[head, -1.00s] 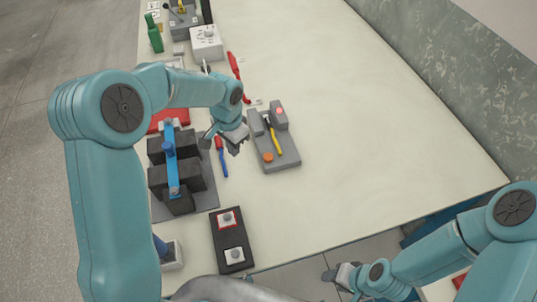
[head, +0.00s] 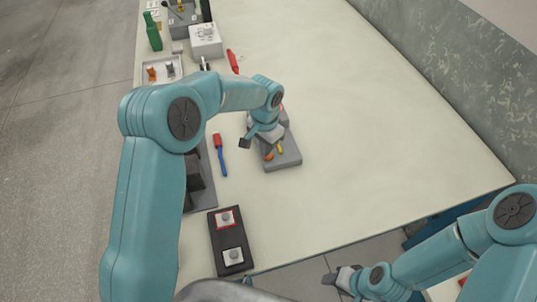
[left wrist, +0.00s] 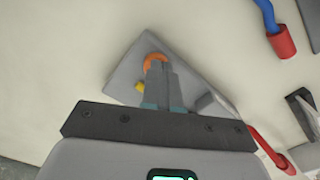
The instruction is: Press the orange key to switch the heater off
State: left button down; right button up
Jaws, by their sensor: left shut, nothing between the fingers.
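The heater is a flat grey unit (head: 285,163) with a raised block at its far end, on the pale bench. Its round orange key (head: 269,156) is at the near left part and shows in the left wrist view as an orange arc (left wrist: 154,57), partly hidden by my fingers. My left gripper (head: 266,147) is shut and empty, over the unit beside the key. I cannot tell whether the fingertips (left wrist: 158,68) touch it. A yellow handle (head: 281,149) lies on the unit. My right gripper (head: 345,276) is low at the right, its jaws unclear.
A red and blue tool (head: 220,154) lies left of the heater. A black box with two buttons (head: 231,240) stands nearer. A dark block assembly (head: 198,183) is partly behind my left arm. The bench's right side is clear.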

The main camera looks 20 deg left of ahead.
pick_arm(q)
jog(key=shift+w+d+f, duration=0.15)
jog(key=shift+d+f, duration=0.05)
jog(key=shift+d, duration=0.15)
jog(key=shift+f, duration=0.3)
jog(key=shift+f+b, duration=0.1)
jog(key=shift+b, duration=0.25)
jog(key=shift+r+p, duration=2)
jog(key=shift+r, duration=1.1)
jog(key=shift+f, duration=0.1)
